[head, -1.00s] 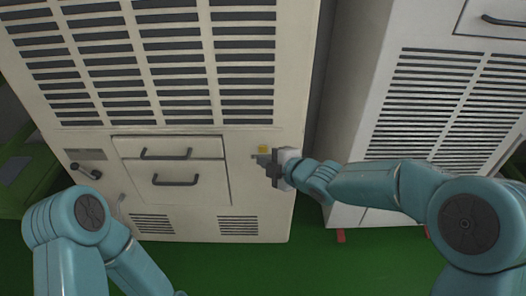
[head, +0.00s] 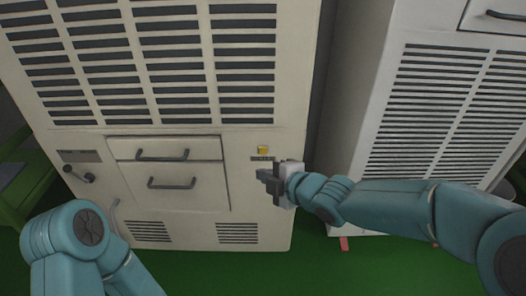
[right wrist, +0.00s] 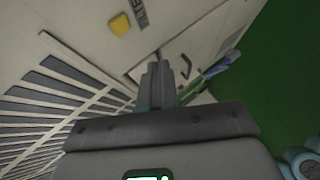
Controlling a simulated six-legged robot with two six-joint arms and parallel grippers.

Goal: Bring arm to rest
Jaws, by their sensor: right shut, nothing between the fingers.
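My right gripper (head: 262,174) is shut and empty. In the head view it is in front of the beige cabinet's lower right part, just below a small yellow button (head: 263,150) and a dark label strip. In the right wrist view the two fingers (right wrist: 157,70) lie side by side and point at the cabinet front, with the yellow button (right wrist: 120,25) to their upper left. I cannot tell whether the fingertips touch the panel. My left arm (head: 75,240) is folded at the lower left of the head view; its gripper is out of view.
The beige cabinet (head: 240,190) has vent slots, two drawer handles (head: 172,183) and a dark crank (head: 80,174). A second pale cabinet (head: 375,140) stands to the right, behind my right forearm.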

